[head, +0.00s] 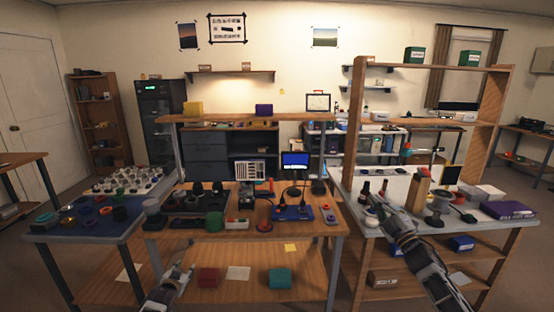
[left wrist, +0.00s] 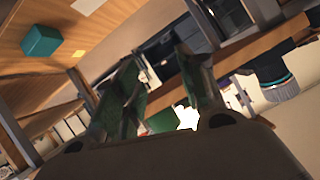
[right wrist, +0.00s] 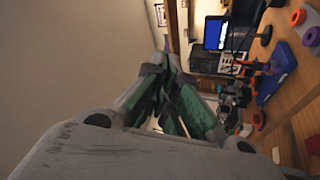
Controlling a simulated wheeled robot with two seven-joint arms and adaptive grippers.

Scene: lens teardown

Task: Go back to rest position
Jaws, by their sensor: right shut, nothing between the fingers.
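My left gripper (head: 182,272) is low in front of the middle workbench (head: 165,250), below its top. In the left wrist view its two fingers (left wrist: 156,62) stand apart with nothing between them. My right gripper (head: 378,203) is in front of the right-hand bench, near the small bottles at its front edge. In the right wrist view its fingers (right wrist: 167,52) meet at the tips and hold nothing. I cannot tell from the head view how far it is from the bench edge.
The middle bench holds a blue board (head: 292,213), a red button (head: 264,225) and a dark tray (head: 197,199). The right bench carries a purple box (head: 508,210) and a tan bottle (head: 420,189). A teal box (head: 279,279) and a red box (head: 208,278) lie on the lower shelf.

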